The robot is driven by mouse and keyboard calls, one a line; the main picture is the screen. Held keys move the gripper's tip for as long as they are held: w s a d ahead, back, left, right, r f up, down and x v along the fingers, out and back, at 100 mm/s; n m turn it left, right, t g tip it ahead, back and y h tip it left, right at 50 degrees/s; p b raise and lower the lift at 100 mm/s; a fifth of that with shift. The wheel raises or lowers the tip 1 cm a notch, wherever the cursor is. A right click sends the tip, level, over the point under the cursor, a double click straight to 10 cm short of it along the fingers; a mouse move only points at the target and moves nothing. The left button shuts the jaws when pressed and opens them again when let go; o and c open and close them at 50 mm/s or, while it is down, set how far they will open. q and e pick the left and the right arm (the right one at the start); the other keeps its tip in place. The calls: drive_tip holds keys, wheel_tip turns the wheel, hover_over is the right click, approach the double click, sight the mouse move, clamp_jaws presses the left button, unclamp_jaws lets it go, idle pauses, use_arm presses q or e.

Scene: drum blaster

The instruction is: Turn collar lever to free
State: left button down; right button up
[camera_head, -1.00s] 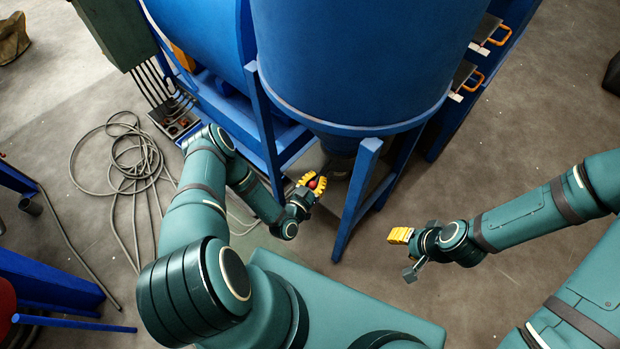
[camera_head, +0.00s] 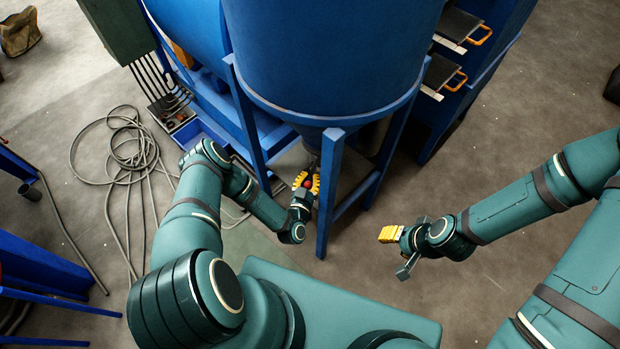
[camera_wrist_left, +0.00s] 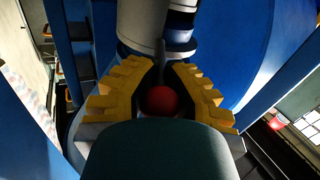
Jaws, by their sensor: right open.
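The collar lever shows as a red ball knob (camera_head: 308,183) on a dark rod, under the cone of the big blue hopper (camera_head: 330,60). In the left wrist view the red knob (camera_wrist_left: 162,100) sits between the two yellow fingers. My left gripper (camera_head: 307,174) is around the knob, its fingers (camera_wrist_left: 160,70) apart, with dark gaps between them and the ball. The dark rod runs up behind the knob toward a pale cylindrical collar (camera_wrist_left: 143,25). My right gripper (camera_head: 390,234) is open and empty, well to the right of the hopper. The lever's far end is hard to make out.
A blue support leg (camera_head: 329,195) stands just right of my left gripper. A coiled grey cable (camera_head: 125,150) lies on the floor at left. Blue shelving with orange handles (camera_head: 455,80) stands at upper right. The floor around my right gripper is clear.

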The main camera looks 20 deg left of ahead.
use_arm(q)
drive_tip(key=shift+w+d+y, duration=0.1)
drive_tip(key=shift+d+y, duration=0.15)
drive_tip(key=shift+y, duration=0.05)
drive_tip(key=shift+n, duration=0.3)
drive_tip(key=c, duration=1)
unclamp_jaws()
drive_tip(key=shift+r, duration=0.15)
wheel_tip(320, 180, up, 10)
drive_tip(key=shift+f, duration=0.1)
